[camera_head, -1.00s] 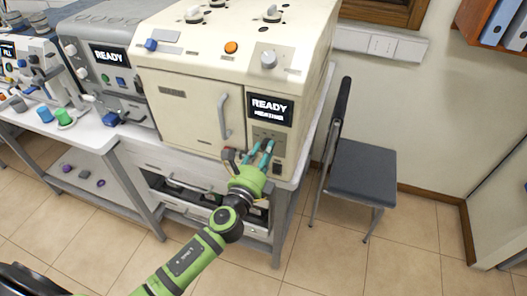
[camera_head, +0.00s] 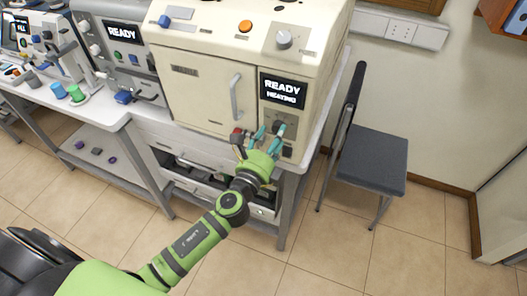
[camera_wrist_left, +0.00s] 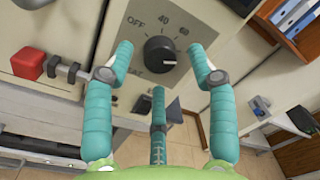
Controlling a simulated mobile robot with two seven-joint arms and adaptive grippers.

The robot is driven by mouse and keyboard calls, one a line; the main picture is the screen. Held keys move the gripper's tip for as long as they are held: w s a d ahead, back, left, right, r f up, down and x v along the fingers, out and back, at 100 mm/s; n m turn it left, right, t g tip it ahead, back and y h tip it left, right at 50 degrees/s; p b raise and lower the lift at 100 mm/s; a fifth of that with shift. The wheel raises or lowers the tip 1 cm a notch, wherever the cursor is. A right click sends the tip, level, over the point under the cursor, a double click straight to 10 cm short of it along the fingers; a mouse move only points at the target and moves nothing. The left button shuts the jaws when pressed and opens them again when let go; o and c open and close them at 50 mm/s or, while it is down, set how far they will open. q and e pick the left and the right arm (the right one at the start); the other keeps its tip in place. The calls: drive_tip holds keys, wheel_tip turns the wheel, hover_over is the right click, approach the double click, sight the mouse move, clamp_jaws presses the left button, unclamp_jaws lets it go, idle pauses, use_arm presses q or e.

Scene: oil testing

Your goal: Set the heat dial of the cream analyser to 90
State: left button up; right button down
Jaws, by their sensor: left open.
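The cream analyser (camera_head: 205,92) stands on the bench, its screen (camera_head: 283,90) reading READY and HEATING. Its dark round heat dial (camera_wrist_left: 160,54) is on the front panel, with OFF, 40 and 60 legible around it. In the head view the dial (camera_head: 279,128) is small, below the screen. My left gripper (camera_head: 267,131) is open in front of it. In the left wrist view its teal fingers (camera_wrist_left: 161,50) stand to either side of the dial, with a third below; contact is unclear.
A red switch (camera_wrist_left: 29,63) is left of the dial, close to a finger. The door handle (camera_head: 235,97) is farther left. A grey analyser (camera_head: 122,60) stands left of the cream one. A chair (camera_head: 368,162) stands on the right, with open floor in front.

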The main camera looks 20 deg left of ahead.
use_arm(q)
drive_tip(key=s, duration=1)
drive_tip(key=shift+s+a, duration=0.35)
drive_tip(key=shift+s, duration=0.05)
drive_tip(key=shift+f, duration=0.2)
drive_tip(key=s+a+f+n+g+b, duration=0.1)
drive_tip(key=s+f+n+g, duration=0.2)
drive_tip(key=f, duration=0.8)
drive_tip(key=s+a+f+n+g+y+b, duration=0.15)
drive_tip(key=f+n, duration=0.25)
drive_tip(key=f, duration=0.7)
drive_tip(key=s+a+f+n+g+b, duration=0.1)
drive_tip(key=s+f+n+g, duration=0.25)
drive_tip(key=f, duration=0.85)
drive_tip(key=s+a+f+n+g+b, duration=0.1)
drive_tip(key=s+f+n+g, duration=0.3)
drive_tip(key=s+f, duration=0.7)
drive_tip(key=s+f+n+g+b, duration=0.2)
drive_tip(key=s+f+n+g, duration=0.3)
drive_tip(key=s, duration=1.1)
wheel_tip(320, 180, down, 6)
drive_tip(key=n, duration=0.3)
drive_tip(key=shift+s+a, duration=0.3)
drive_tip(key=shift+a, duration=0.1)
